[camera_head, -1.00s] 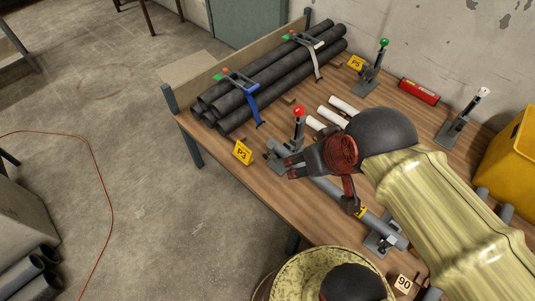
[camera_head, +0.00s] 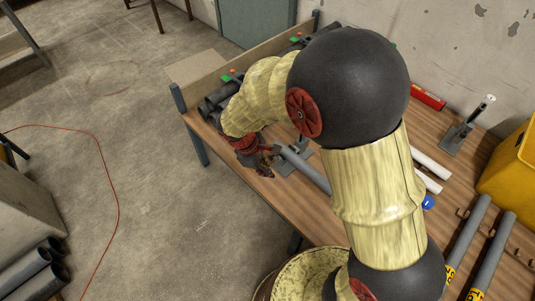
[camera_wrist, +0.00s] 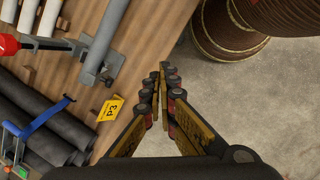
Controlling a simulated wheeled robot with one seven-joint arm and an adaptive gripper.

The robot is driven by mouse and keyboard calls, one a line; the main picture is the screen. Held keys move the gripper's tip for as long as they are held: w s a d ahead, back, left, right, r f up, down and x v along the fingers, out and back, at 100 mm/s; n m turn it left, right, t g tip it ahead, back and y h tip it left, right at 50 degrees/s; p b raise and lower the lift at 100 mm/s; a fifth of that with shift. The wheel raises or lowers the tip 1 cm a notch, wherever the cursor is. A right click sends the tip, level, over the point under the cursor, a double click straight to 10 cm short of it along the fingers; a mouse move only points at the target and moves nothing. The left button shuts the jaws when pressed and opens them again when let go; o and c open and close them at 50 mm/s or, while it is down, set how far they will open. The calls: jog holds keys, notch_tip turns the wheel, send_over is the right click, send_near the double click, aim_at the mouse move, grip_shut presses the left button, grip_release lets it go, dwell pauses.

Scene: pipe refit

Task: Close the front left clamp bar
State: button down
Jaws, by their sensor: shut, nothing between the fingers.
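The front left clamp (camera_head: 292,157) is a grey metal clamp at the table's front edge, partly hidden by my arm in the head view. In the wrist view the clamp (camera_wrist: 103,62) holds the end of a grey pipe (camera_wrist: 106,30). Its lever ends in a red knob (camera_wrist: 8,45) at the left edge. I cannot tell how far the bar is tilted. My gripper (camera_head: 266,165) is just outside the front edge, beside the clamp. In the wrist view my gripper (camera_wrist: 165,75) is shut and empty, over the floor, apart from the clamp.
White pipes (camera_head: 430,162), another clamp (camera_head: 466,127) and a yellow bin (camera_head: 510,170) are on the right.

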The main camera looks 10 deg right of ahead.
aim_at(270, 157)
jog(key=w+a+f+n+t, duration=0.3)
jog(key=w+f+n, duration=0.3)
jog(key=w+n, duration=0.6)
jog(key=shift+h, duration=0.3)
jog(key=shift+w+d+f+b, duration=0.55)
jog(key=shift+d+f+b, duration=0.15)
jog(key=shift+d+f, duration=0.6)
jog(key=shift+w+d+f+b, duration=0.65)
jog(key=shift+d+f, duration=0.45)
jog(key=shift+f, duration=0.35)
jog(key=shift+w+d+f+b, duration=0.5)
jog(key=shift+d+f+b, duration=0.2)
jog(key=shift+d+f, duration=0.6)
jog(key=shift+r+p, duration=0.15)
jog(key=shift+p, duration=0.6)
jog(key=shift+w+d+g+p, duration=0.1)
jog(key=shift+g+p, duration=0.2)
jog(key=shift+p, duration=0.35)
jog(key=shift+w+d+r+y+p, duration=0.25)
jog(key=shift+y+p, duration=0.35)
jog(key=shift+p, duration=1.35)
